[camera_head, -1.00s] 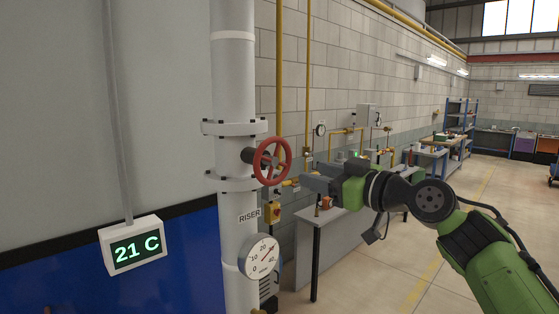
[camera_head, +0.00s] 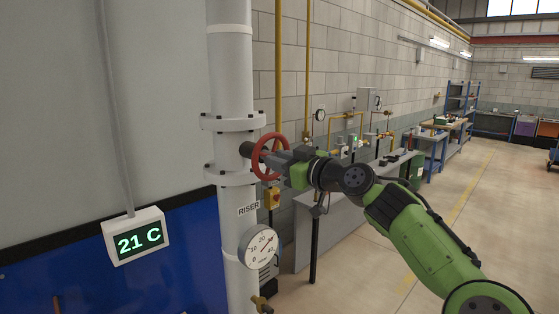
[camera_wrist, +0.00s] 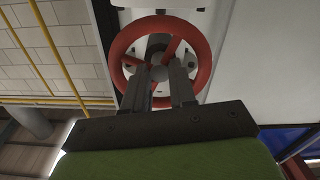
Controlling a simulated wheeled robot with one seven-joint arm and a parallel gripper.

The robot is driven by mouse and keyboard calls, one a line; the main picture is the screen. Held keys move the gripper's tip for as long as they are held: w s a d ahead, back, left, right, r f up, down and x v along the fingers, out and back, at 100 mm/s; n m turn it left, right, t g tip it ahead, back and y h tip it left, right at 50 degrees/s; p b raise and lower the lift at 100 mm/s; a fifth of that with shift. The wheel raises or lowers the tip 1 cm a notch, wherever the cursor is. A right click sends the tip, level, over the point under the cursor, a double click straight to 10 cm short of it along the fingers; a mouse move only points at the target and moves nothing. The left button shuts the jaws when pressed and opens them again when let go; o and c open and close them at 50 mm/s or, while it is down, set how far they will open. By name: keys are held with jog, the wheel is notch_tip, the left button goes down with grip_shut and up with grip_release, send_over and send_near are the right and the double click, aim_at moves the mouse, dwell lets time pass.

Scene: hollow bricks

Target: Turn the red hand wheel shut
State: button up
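The red hand wheel (camera_head: 254,159) sits on a stem on the white riser pipe (camera_head: 234,85), near the flanges. In the wrist view the wheel's round rim (camera_wrist: 206,58) and its spokes face me, with a grey hub in the middle. My gripper (camera_head: 274,156) is at the wheel, coming from the right. In the wrist view its two fingers (camera_wrist: 160,80) are apart, with a gap between them, and reach across the lower rim close to the hub. I cannot tell whether they touch a spoke.
A round gauge (camera_head: 259,246) is on the riser below the wheel. A display reading 21 C (camera_head: 136,236) hangs at the left. A yellow box with a red knob (camera_head: 272,198) is behind the riser. A grey bench (camera_head: 308,232) stands along the brick wall.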

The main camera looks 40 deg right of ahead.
grip_shut()
jog(key=shift+m, duration=0.3)
jog(key=shift+n+b, duration=5.95)
jog(key=shift+n, duration=10.65)
